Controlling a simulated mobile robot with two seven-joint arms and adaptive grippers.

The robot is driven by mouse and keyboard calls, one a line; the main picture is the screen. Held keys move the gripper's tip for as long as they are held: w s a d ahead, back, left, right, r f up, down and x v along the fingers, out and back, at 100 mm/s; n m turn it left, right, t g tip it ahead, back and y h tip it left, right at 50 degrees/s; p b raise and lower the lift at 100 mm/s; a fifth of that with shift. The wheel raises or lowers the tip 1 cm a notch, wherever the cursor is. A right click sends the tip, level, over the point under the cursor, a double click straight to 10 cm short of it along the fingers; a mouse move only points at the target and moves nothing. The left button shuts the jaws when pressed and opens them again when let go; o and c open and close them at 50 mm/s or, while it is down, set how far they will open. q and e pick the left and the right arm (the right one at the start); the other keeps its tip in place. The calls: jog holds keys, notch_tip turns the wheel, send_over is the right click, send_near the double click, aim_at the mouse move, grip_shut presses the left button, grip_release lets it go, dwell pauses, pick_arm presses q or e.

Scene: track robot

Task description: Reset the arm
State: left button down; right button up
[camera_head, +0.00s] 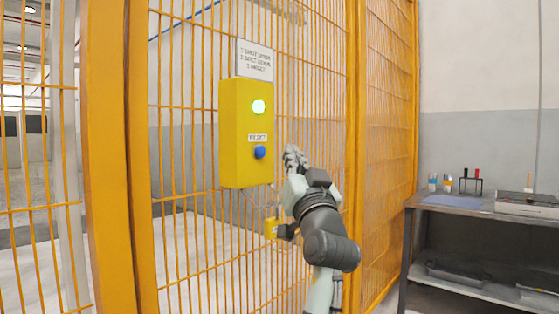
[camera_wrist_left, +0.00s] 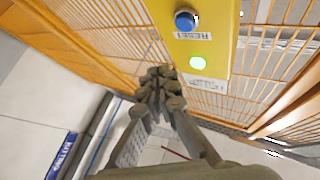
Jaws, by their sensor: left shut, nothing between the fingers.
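A yellow control box (camera_head: 234,150) hangs on the orange fence in the head view. My right gripper is out of view.
Orange mesh fence panels and a thick orange post (camera_head: 106,150) stand around the box. A white sign (camera_head: 254,60) is above it. A small yellow padlock-like item (camera_head: 271,228) hangs below. A workbench (camera_head: 480,210) with tools stands at the right.

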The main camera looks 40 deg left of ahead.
pick_arm(q)
notch_tip(320, 180, down, 36)
jog(key=w+d+m+g+h+p, duration=0.1)
jog(key=d+m+g+h+p, duration=0.15)
jog(key=m+h, duration=0.55)
jog(key=s+d+f+g+h+p, duration=0.1)
jog(key=s+f+g+h, duration=0.15)
jog(key=s+f, duration=0.4)
jog(key=s+d+f+g+h, duration=0.1)
jog(key=s+f+g+h, duration=0.15)
jog(key=f, duration=0.75)
jog(key=s+d+f+g+h, duration=0.1)
jog(key=s+d+f+g, duration=0.1)
jog(key=s+f, duration=0.4)
jog(key=s+d+f+g+h+p, duration=0.1)
jog(key=s+d+f+g+h, duration=0.1)
jog(key=s+f, duration=0.5)
jog(key=s+g, duration=0.1)
jog(key=s, duration=0.5)
jog(key=shift+s+f+m, duration=0.15)
jog(key=shift+s+m, duration=0.1)
jog(key=shift+m, duration=0.05)
